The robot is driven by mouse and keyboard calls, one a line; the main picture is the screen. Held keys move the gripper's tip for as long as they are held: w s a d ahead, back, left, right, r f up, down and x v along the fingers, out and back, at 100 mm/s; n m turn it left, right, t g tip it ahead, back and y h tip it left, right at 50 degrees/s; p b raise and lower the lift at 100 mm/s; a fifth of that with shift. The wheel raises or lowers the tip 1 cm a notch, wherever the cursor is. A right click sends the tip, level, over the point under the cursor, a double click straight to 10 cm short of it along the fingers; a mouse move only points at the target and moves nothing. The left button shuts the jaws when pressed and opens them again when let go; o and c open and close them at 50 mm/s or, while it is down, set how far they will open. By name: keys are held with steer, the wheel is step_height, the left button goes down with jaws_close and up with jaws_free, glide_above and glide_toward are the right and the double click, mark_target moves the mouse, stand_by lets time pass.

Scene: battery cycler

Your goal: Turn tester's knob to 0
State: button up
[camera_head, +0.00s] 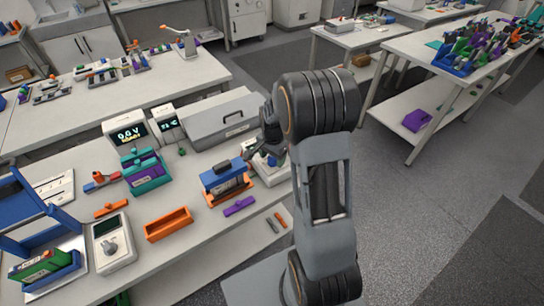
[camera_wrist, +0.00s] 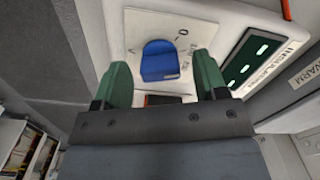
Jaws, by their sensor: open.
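The tester (camera_wrist: 200,22) fills the upper wrist view as a white panel with a square dial plate and a dark display beside it. A blue knob (camera_wrist: 160,60) sits on the plate. A 0 mark is printed above and to the right of the knob, and a V mark to its left. I cannot tell exactly where the knob points. My gripper (camera_wrist: 163,84) is open, its two green fingers on either side of the knob with visible gaps. In the head view the tester (camera_head: 262,172) is partly hidden behind my arm.
A blue and orange device (camera_head: 222,182) stands close left of the tester. A grey case (camera_head: 215,120) lies behind it. An orange tray (camera_head: 168,224), a purple piece (camera_head: 239,206) and a handheld meter (camera_head: 112,243) lie on the bench. The floor to the right is clear.

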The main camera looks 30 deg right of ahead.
steer(key=c, duration=0.9)
steer(key=n+b, duration=0.1)
steer(key=n, duration=0.2)
steer(key=shift+n+b, duration=0.9)
steer(key=shift+n, duration=1.6)
steer(key=o, duration=0.9)
